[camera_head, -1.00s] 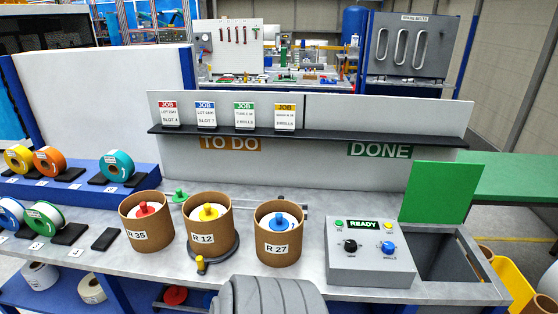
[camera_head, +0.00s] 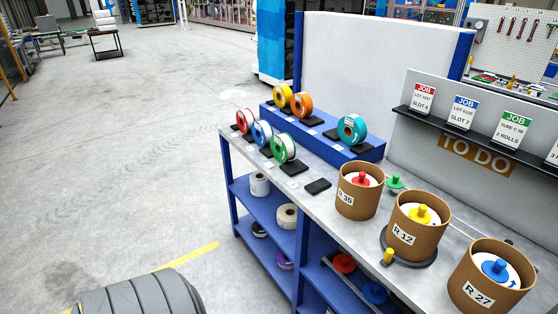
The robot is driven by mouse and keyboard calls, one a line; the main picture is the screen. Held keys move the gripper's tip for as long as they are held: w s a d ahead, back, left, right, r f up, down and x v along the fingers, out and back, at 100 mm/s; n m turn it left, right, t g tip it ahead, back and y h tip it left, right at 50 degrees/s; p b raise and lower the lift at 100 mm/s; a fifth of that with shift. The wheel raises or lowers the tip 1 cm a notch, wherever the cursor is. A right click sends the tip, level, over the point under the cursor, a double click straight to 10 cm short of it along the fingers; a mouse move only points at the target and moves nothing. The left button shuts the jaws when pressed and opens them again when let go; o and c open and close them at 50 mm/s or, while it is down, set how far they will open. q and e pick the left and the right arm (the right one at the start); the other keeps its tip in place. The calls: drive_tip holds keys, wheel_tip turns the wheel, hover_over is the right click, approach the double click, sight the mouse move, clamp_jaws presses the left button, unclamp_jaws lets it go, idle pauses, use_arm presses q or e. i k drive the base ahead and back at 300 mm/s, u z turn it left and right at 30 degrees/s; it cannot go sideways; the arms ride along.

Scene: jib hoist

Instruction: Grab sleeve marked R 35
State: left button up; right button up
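The sleeve marked R 35 (camera_head: 362,209) is a brown, open-topped cylinder. It stands upright on the grey bench top (camera_head: 322,200), right of the picture's middle. Its white label faces left and is partly turned away. A white roll with a red knob (camera_head: 363,180) sits inside it. The sleeve marked R 12 (camera_head: 422,237), with a yellow knob, stands to its right. The sleeve marked R 27 (camera_head: 489,290), with a blue knob, is nearest the lower right. Neither of my grippers shows in this view.
A green knob (camera_head: 394,181) stands just behind R 35. A small black pad (camera_head: 317,186) lies to its left. Several coloured rolls, such as a teal one (camera_head: 351,129), stand on the bench's left part and blue step (camera_head: 362,153). Open floor (camera_head: 130,170) lies left.

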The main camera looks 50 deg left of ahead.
sight(355, 202)
drive_tip(key=u, duration=0.55)
drive_tip(key=i, duration=1)
